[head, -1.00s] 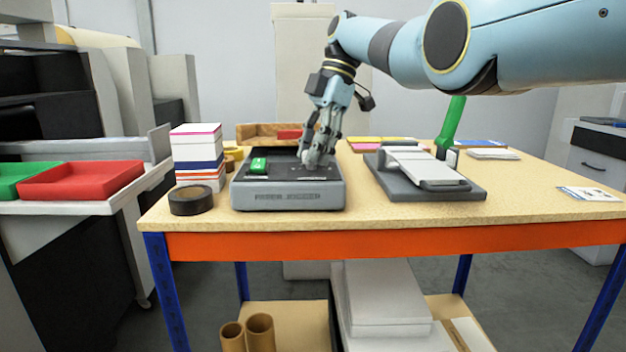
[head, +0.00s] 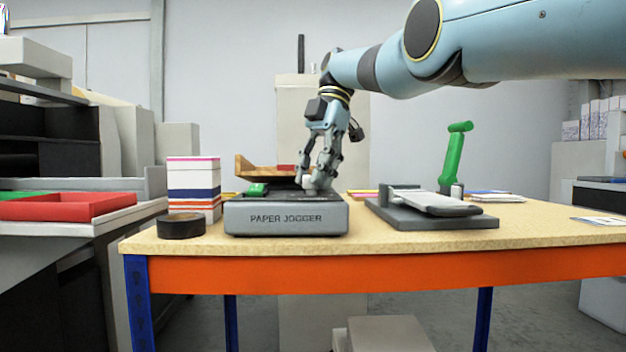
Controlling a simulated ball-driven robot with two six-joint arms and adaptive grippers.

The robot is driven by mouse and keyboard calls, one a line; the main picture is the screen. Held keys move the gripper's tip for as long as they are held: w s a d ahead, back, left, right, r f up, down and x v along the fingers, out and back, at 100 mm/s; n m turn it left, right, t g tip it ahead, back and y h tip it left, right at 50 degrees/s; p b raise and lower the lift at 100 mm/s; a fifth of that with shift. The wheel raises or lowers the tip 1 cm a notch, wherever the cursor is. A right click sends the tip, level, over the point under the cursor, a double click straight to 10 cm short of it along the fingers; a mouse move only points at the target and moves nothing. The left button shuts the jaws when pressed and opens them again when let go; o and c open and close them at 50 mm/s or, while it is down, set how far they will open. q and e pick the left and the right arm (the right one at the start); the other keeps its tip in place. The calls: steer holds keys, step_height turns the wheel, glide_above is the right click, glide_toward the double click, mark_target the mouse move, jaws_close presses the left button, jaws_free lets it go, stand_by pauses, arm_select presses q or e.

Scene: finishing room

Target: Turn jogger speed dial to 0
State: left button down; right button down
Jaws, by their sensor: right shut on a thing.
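The grey paper jogger (head: 286,218) stands on the table, with its name on the front face and a green switch (head: 257,189) at the left of its top. My right gripper (head: 317,186) points down at the right part of the jogger's top, its fingers closed at the speed dial. The fingers hide the dial, and I cannot read its setting. My left gripper is not in view.
A roll of black tape (head: 181,226) and a paper stack (head: 194,185) stand left of the jogger. The wooden table (head: 400,240) has a clear front strip.

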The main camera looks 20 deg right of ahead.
steer(key=shift+f, duration=0.15)
steer(key=c, duration=1)
jaws_free()
steer(key=shift+o, duration=0.2)
